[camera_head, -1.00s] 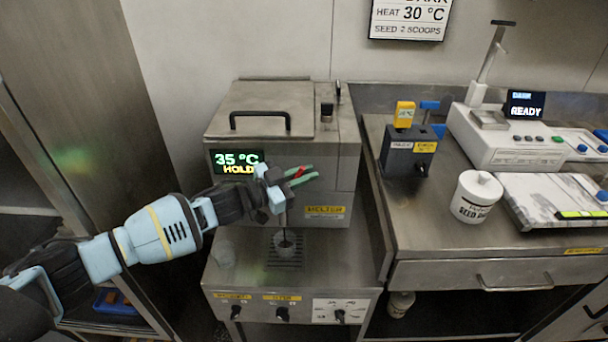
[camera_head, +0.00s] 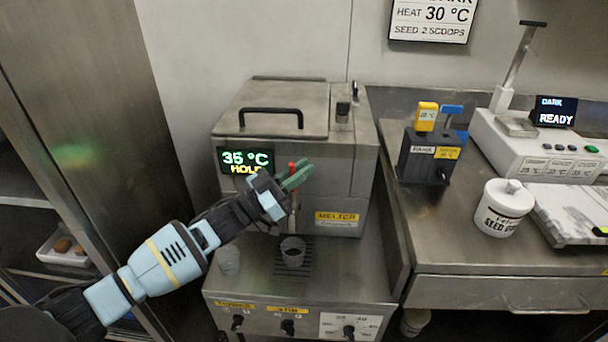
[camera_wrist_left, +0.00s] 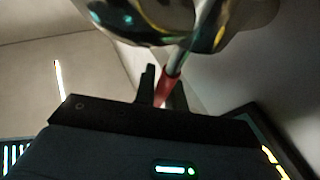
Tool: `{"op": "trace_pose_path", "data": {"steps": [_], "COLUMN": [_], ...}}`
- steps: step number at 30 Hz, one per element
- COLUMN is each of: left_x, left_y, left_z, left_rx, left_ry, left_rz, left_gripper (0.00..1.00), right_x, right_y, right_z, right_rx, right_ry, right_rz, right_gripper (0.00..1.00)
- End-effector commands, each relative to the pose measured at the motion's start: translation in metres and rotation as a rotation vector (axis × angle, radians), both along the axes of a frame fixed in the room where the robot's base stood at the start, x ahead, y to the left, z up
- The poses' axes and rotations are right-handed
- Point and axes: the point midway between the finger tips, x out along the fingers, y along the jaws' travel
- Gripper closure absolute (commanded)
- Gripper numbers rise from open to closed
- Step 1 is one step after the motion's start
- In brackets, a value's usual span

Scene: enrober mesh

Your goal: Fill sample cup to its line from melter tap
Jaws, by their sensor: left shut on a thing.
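My left gripper (camera_head: 294,178), with green fingers, is at the front of the melter (camera_head: 340,190). It is shut on the red tap handle (camera_head: 291,166), which stands up between the fingers. The left wrist view also shows the red handle (camera_wrist_left: 167,88) at the fingers. The tap's spout is mostly hidden by the gripper. A small clear sample cup (camera_head: 292,251) stands upright on the drip grate below the tap, with dark content inside. Its line is too small to make out. The melter display (camera_head: 246,161) reads 35 °C HOLD. My right gripper is out of view.
A second clear cup (camera_head: 228,261) stands on the ledge left of the grate. A dark box with a yellow-topped item (camera_head: 427,117), a white seed pot (camera_head: 503,207) and a white instrument reading READY stand on the right counter. An open cabinet is at left.

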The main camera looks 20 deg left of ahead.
Motion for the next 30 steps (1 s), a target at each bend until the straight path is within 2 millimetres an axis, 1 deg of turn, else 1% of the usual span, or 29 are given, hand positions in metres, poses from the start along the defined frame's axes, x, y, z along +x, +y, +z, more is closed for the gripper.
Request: {"op": "trace_pose_path", "data": {"steps": [5,6,8,16,19,22,30], "left_x": [0.0,0.0,0.0,0.0,-0.004,-0.013,-0.043], "left_y": [0.0,0.0,0.0,0.0,0.004,0.011,0.036], "left_z": [-0.001,-0.001,-0.001,-0.001,-0.004,-0.009,-0.025], "left_rx": [0.0,0.0,0.0,0.001,0.002,0.003,0.002], "left_ry": [0.003,0.003,0.003,0.003,0.004,0.006,0.006], "left_rz": [-0.001,-0.001,-0.001,0.0,0.001,0.001,0.0], "left_gripper": [1.0,0.87,0.79,0.79,0.79,0.79,0.79], "right_x": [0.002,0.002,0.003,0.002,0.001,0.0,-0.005], "right_y": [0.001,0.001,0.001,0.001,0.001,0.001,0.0], "right_z": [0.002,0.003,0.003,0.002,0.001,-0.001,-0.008], "right_rx": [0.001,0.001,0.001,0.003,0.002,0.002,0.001], "right_ry": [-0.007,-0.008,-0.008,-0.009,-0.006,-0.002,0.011], "right_rz": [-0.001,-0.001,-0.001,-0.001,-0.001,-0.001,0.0], "right_gripper": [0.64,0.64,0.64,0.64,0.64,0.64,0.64]}}
